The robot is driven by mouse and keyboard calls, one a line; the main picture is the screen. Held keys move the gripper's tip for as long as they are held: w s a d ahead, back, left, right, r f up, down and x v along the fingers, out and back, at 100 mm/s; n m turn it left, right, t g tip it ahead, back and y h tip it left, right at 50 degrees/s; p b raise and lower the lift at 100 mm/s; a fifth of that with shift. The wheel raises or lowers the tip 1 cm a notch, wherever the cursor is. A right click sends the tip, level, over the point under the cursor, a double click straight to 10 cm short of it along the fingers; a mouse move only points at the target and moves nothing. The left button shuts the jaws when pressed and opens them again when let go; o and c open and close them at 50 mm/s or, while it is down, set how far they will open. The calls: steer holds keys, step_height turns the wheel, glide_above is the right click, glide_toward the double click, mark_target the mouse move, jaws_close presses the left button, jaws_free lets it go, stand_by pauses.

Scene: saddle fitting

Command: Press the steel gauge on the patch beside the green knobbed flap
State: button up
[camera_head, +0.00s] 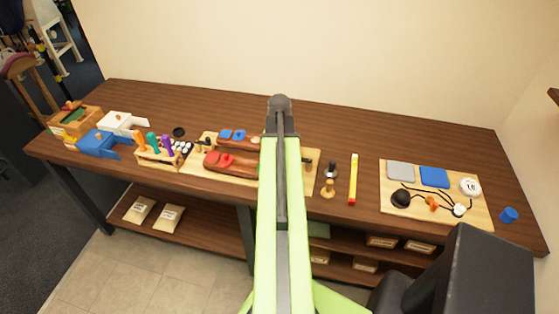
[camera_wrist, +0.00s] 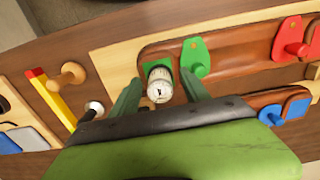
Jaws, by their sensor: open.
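In the wrist view a steel gauge (camera_wrist: 159,86) with a white dial stands between my fingers, over the near part of a green patch (camera_wrist: 155,64). The patch lies on a red-brown leather piece, just left of the green knobbed flap (camera_wrist: 195,57). My gripper (camera_wrist: 161,79) is open, one finger on each side of the gauge. I cannot tell whether the fingers touch it, or whether it is pressed down on the patch. In the head view my arm hides the gauge, the patch and the green flap.
A red knobbed flap (camera_wrist: 291,38) sits further right on the leather, and a blue flap (camera_wrist: 296,109) is on a nearer leather piece. The table's back strip (camera_head: 380,135) is clear.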

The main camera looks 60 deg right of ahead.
steer(key=shift+r, duration=0.15)
step_height(320, 180, up, 17)
steer(key=p, duration=1.7)
